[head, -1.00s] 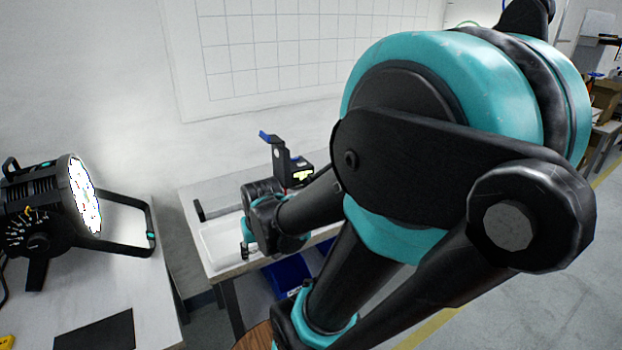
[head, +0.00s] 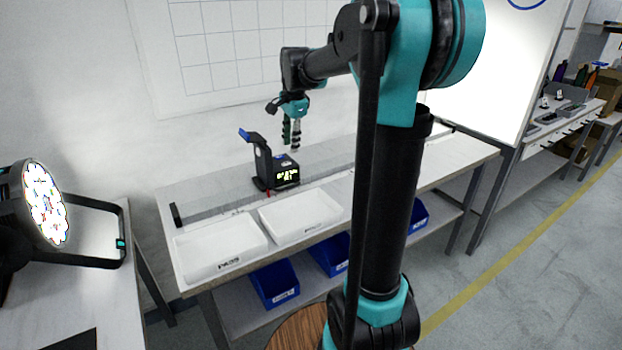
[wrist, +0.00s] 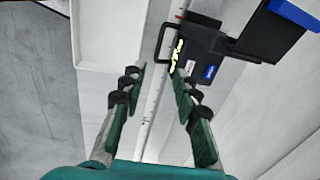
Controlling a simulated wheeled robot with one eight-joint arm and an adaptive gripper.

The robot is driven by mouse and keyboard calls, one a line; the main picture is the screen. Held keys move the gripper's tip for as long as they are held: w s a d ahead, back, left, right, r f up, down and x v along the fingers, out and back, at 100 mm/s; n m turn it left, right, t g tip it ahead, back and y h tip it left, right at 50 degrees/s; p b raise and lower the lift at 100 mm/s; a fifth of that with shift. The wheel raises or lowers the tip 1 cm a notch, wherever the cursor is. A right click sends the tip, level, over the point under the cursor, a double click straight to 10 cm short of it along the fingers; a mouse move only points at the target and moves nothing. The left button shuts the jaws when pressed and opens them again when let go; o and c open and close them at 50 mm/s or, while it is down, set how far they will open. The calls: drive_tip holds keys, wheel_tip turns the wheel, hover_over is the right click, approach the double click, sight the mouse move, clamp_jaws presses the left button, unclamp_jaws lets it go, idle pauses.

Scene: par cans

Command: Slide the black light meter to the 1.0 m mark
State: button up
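The black light meter (head: 275,170) stands upright on a long rail on the bench in the head view, with a lit yellow-green display and a blue tip on its upright part. It also shows at the upper right of the wrist view (wrist: 212,62). My gripper (head: 292,140) hangs fingers down above and slightly right of the meter in the head view, apart from it. In the wrist view my gripper (wrist: 159,76) is open with nothing between its fingers. A pale scale strip (wrist: 155,105) runs between them. I cannot read its marks.
Two white trays (head: 220,248) (head: 300,217) lie along the bench front. Blue bins (head: 275,284) sit on the shelf below. A lit par can (head: 44,205) stands on the left table. The bench right of the meter is partly hidden by my arm.

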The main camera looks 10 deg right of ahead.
sight(289, 186)
drive_tip(key=w+f, duration=0.1)
drive_tip(key=f, duration=0.4)
drive_tip(key=w+f, duration=0.1)
drive_tip(key=f, duration=0.5)
drive_tip(key=w+f, duration=0.1)
drive_tip(key=f, duration=0.5)
drive_tip(key=shift+a, duration=0.35)
drive_tip(key=shift+c, duration=0.6)
clamp_jaws()
